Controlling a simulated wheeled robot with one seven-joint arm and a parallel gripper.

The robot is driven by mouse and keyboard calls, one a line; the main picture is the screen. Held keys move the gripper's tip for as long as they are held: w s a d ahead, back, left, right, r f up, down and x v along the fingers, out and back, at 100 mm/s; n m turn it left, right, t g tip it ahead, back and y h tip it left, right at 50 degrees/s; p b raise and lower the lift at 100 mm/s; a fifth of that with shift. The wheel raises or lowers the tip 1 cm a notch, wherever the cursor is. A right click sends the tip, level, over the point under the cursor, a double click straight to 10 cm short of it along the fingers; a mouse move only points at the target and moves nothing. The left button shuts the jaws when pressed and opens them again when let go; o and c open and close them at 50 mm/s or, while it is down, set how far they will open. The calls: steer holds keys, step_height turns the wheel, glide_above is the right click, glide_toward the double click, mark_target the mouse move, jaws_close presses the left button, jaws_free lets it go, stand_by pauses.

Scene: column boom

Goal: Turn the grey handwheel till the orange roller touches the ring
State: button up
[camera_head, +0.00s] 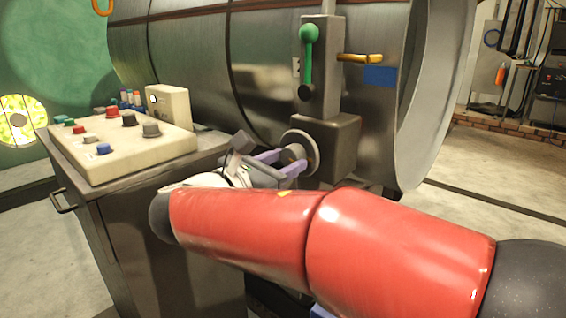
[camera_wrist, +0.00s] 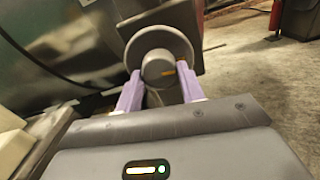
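The grey handwheel (camera_head: 300,152) is a round disc with a hub on the dark block below the upright slide; it also shows in the wrist view (camera_wrist: 160,62), with a small yellow mark on its hub. My gripper (camera_wrist: 160,82) has two lavender fingers at the handwheel, one on each side of the hub. Whether they touch the hub is not clear. An orange-yellow bar (camera_head: 359,58) sticks out right from the slide in front of the big steel cylinder (camera_head: 195,60); I cannot tell whether it is the roller. The cylinder's pale open rim (camera_head: 437,100) may be the ring; contact is unclear.
A green-handled lever (camera_head: 309,50) is on the slide above the handwheel. A control desk (camera_head: 125,147) with several coloured buttons stands to the left, close to my wrist. A blue patch (camera_head: 380,76) is on the cylinder. Open floor (camera_head: 480,220) lies to the right.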

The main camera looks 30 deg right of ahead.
steer(key=c, duration=0.4)
steer(key=shift+m+b, duration=0.3)
steer(key=shift+m, duration=0.1)
steer(key=m+b, duration=0.2)
steer(key=shift+f+m, duration=0.2)
steer(key=shift+m, duration=0.2)
steer(key=m+b, duration=0.4)
steer(key=shift+w+m, duration=0.1)
steer(key=shift+m, duration=0.2)
steer(key=m+b, duration=0.4)
steer(key=shift+b, duration=0.4)
steer(key=shift+r+m+b, duration=0.15)
steer(key=shift+m+b, duration=0.7)
steer(key=shift+m, duration=0.15)
steer(key=shift+r+m+b, duration=0.1)
steer(key=shift+m+b, duration=0.7)
steer(key=shift+m, duration=0.2)
steer(key=shift+r, duration=0.1)
